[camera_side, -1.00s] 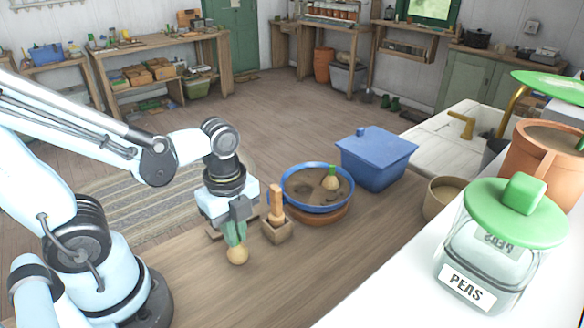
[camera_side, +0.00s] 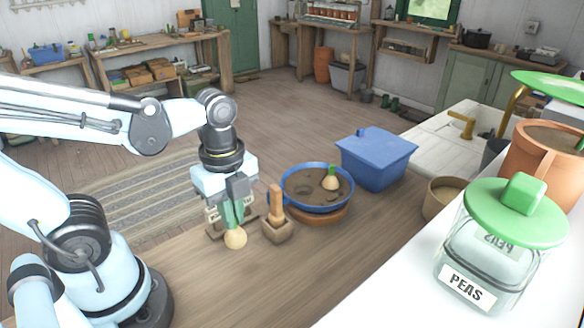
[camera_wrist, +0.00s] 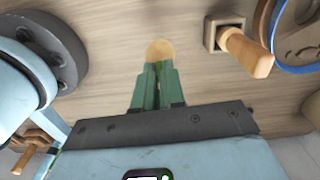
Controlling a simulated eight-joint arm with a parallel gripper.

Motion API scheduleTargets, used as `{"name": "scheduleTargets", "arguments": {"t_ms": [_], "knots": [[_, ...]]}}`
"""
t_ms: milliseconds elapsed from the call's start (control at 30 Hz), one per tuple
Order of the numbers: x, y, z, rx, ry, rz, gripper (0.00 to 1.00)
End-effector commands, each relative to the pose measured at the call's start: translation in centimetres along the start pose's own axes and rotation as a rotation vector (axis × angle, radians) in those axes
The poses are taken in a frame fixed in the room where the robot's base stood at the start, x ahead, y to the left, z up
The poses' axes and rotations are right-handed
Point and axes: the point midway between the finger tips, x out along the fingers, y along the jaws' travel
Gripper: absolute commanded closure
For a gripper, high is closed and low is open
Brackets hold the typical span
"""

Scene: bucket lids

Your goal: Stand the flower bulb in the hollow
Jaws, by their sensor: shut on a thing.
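My gripper (camera_side: 237,212) is shut on a flower bulb (camera_side: 235,239), a round tan bulb whose green stem is between the green fingers. The bulb hangs below the fingertips, above the wooden bench. In the wrist view the bulb (camera_wrist: 160,50) sits just past the fingertips (camera_wrist: 158,85). A blue-rimmed bowl of soil (camera_side: 318,209) stands to the right of my gripper. One bulb (camera_side: 330,183) stands upright in its soil. A dark hollow (camera_side: 304,190) shows in the soil to its left.
A wooden block with an upright peg handle (camera_side: 277,225) stands between my gripper and the bowl. A blue lidded box (camera_side: 376,160) is behind the bowl to the right. A tan pot (camera_side: 441,200) and a PEAS jar (camera_side: 490,250) stand at right. The front bench is clear.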

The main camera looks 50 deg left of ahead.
Motion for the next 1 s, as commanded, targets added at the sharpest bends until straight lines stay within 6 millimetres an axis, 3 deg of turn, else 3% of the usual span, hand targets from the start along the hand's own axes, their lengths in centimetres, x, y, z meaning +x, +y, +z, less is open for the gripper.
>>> {"name": "scheduleTargets", "arguments": {"t_ms": [200, 667, 1000], "knots": [[-1.4, 0.1, 0.0, 0.0, 0.0, 0.0, 1.0], [-2.1, 0.1, 0.0, 0.0, 0.0, 0.0, 1.0], [-8.1, 0.1, 0.0, 0.0, 0.0, 0.0, 1.0]]}}
